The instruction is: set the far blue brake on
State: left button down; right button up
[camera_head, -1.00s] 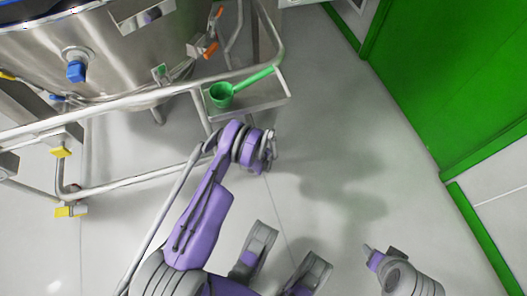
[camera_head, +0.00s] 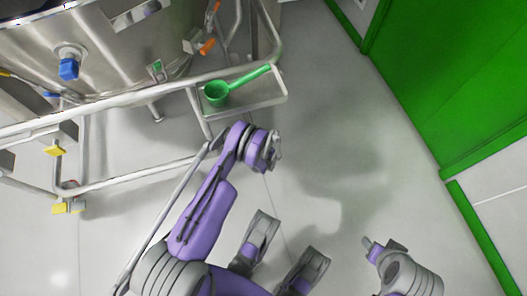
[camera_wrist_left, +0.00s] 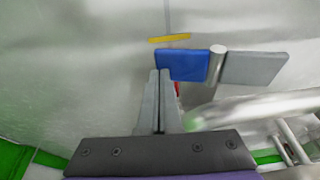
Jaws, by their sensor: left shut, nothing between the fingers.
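A flat blue brake plate (camera_wrist_left: 182,66) shows in the left wrist view, beside a round metal post with a grey plate (camera_wrist_left: 254,68) on its other side. My left gripper (camera_wrist_left: 160,74) is shut and empty, its fingertips close to the blue plate's left edge; I cannot tell whether they touch. In the head view my purple arm (camera_head: 205,220) reaches up to the frame of a steel vessel (camera_head: 110,60). I cannot make out the left fingertips or this blue plate there.
The vessel's tubular frame (camera_head: 130,184) carries yellow pedals (camera_head: 55,150) low down. A blue fitting (camera_head: 68,68) is on the vessel. A green scoop (camera_head: 217,93) lies on a side tray (camera_head: 265,101). Open floor lies right, up to a green door (camera_head: 460,80).

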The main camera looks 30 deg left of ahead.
pick_arm(q)
jog(key=shift+w+f, duration=0.1)
jog(key=shift+f, duration=0.1)
dwell(0.6)
jog(key=shift+r, duration=0.3)
jog(key=w+d+r+p, duration=0.1)
jog(key=d+r, duration=0.2)
jog(key=r, duration=0.3)
jog(key=w+d+r+p, duration=0.1)
jog(key=d+r+p, duration=0.1)
jog(key=r, duration=0.3)
jog(key=shift+w+d+r, duration=0.25)
jog(key=shift+d+r, duration=0.1)
jog(key=shift+d, duration=0.15)
pick_arm(e)
jog(key=r, duration=0.1)
jog(key=d+r, duration=0.1)
jog(key=shift+s+d+r, duration=0.2)
jog(key=shift+s+r, duration=0.15)
jog(key=shift+r, duration=0.05)
